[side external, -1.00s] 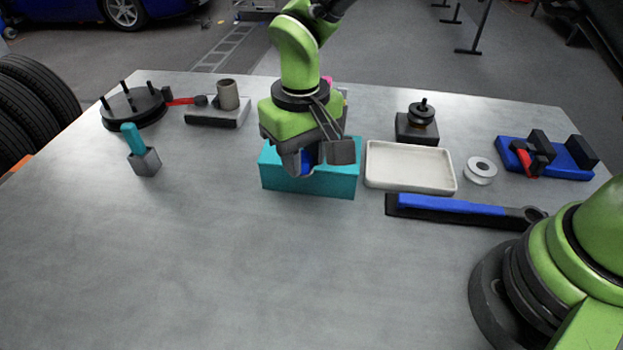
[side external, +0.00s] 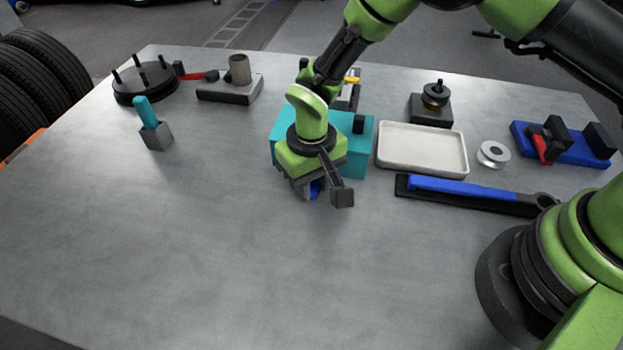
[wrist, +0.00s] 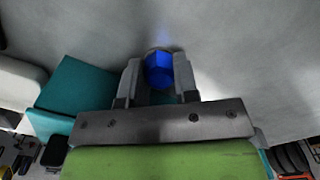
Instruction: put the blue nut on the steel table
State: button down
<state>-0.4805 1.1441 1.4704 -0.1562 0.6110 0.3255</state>
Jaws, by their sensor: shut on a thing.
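The blue nut (wrist: 158,70) is between the two fingers of my gripper (wrist: 157,82) in the wrist view, with a finger against each side. In the side external view my gripper (side external: 317,191) is in front of the teal box, low over the steel table (side external: 230,235). Only a small blue part of the nut (side external: 315,188) shows there between the fingers. I cannot tell whether the nut touches the table.
The teal box (side external: 352,155) stands just behind my gripper. A white tray (side external: 422,150) and a blue-handled wrench (side external: 465,192) lie to the right. A grey block with a teal handle (side external: 155,134) stands at left. The table's front and left are clear.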

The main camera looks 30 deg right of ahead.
jog(key=shift+f, duration=0.15)
jog(key=shift+f, duration=0.15)
jog(key=c, duration=0.9)
grip_release()
jog(key=shift+s+d+f, duration=0.1)
jog(key=shift+o, duration=0.2)
jog(key=s+d+r+m+t+y, duration=0.1)
jog(key=d+r, duration=0.1)
jog(key=r, duration=0.9)
jog(key=d+r, duration=0.2)
jog(key=r, duration=0.9)
jog(key=s+d+r+m+t, duration=0.1)
jog(key=s+d+r+t, duration=0.1)
jog(key=s, duration=0.3)
jog(key=s+d+r+m+t, duration=0.1)
jog(key=s+d+r+t, duration=0.1)
jog(key=s+d+r, duration=0.2)
jog(key=s+d+r+m+t+y, duration=0.1)
jog(key=s+d+r+t, duration=0.1)
jog(key=s, duration=0.6)
jog(key=shift+d+r, duration=0.65)
jog(key=shift+d, duration=0.4)
